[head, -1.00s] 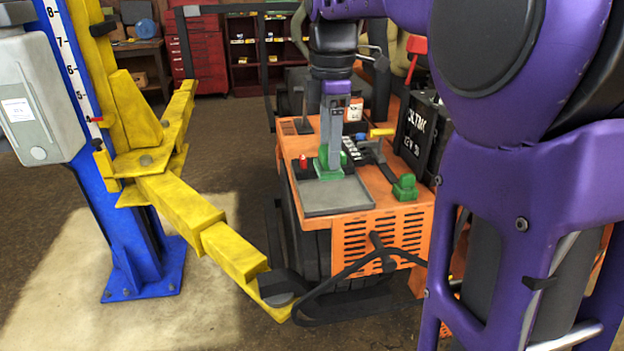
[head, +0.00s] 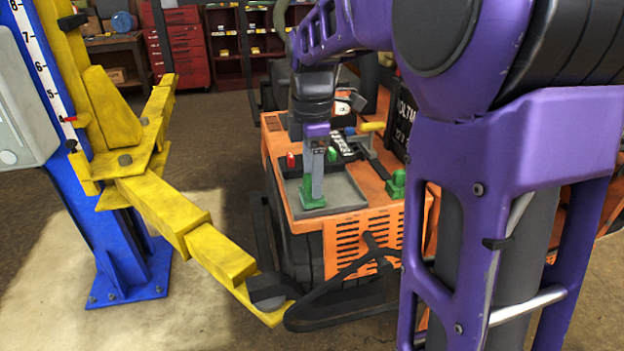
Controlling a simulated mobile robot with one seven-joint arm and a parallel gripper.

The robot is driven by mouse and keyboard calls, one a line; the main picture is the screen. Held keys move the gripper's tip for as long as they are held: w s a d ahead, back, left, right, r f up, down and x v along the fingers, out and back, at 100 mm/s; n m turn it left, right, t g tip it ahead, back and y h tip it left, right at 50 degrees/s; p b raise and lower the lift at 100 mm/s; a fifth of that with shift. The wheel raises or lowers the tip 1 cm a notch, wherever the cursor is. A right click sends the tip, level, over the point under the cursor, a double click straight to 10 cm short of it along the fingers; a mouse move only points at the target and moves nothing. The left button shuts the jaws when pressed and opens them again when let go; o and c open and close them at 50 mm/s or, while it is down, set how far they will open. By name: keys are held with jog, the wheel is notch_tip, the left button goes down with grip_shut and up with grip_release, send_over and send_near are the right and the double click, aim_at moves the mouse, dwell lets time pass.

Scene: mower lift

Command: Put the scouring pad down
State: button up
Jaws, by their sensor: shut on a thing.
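My gripper (head: 313,194) points down over the grey tray (head: 345,195) on top of the orange machine (head: 368,232). It is shut on a small green piece at its tips, which I take to be the scouring pad (head: 312,203). The pad is at the left front part of the tray. The fingers hide some of it, and I cannot tell whether its underside touches the tray floor. The rest of the tray, to the right of my gripper, looks bare.
A red piece (head: 291,161) and a small green piece (head: 331,154) stand near the tray's back. A green block (head: 396,184) is at its right. A yellow lift arm (head: 180,220) reaches toward the machine from a blue post (head: 115,245).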

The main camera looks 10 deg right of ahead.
jog(key=shift+f, duration=0.4)
jog(key=shift+f, duration=0.2)
jog(key=o, duration=1.2)
notch_tip(320, 180, up, 12)
jog(key=shift+r+p, duration=0.25)
jog(key=shift+p, duration=0.15)
